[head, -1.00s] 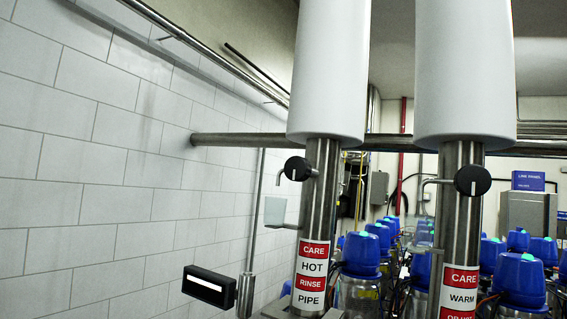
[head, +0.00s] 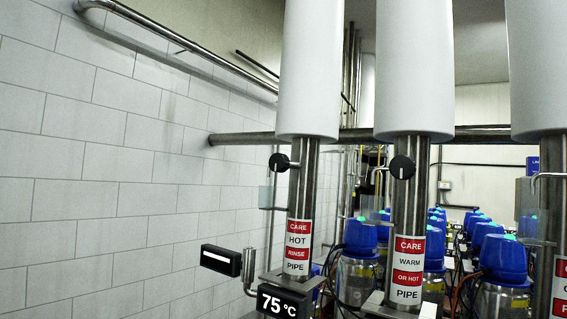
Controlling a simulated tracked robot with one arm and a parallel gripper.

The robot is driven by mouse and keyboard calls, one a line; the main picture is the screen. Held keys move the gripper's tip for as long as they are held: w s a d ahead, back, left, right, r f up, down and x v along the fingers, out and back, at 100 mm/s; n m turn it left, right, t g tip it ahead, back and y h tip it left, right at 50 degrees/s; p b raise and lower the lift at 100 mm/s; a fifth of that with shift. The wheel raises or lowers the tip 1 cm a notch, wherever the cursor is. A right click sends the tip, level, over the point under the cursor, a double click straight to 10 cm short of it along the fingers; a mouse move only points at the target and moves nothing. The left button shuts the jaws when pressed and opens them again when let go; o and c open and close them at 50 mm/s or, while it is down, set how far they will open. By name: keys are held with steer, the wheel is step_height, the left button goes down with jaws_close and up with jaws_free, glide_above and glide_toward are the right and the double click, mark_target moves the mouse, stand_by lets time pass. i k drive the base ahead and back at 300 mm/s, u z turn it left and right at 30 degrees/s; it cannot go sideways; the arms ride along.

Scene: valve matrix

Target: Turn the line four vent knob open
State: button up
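Two round black knobs stand on short stems at steel pipes. The left knob (head: 279,162) is on the pipe labelled CARE HOT RINSE PIPE (head: 300,215). The middle knob (head: 402,167) is on the pipe labelled CARE WARM OR HOT PIPE (head: 409,225) and bears a short upright white mark. A third pipe (head: 562,235) at the right edge has a bent side tube (head: 545,178), and no knob shows on it. I can read no line number, so I cannot tell which knob is the line four vent. My gripper is not in view.
Fat white sleeves (head: 308,70) cover the upper pipes. Blue-capped valves (head: 500,255) crowd the space behind. A 75 °C display (head: 283,302) and a black box with a white strip (head: 220,260) sit low left. A tiled wall (head: 90,180) fills the left.

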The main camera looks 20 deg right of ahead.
mark_target(279, 162)
steer(key=z, duration=0.05)
steer(key=i, duration=0.9)
steer(key=u, duration=0.05)
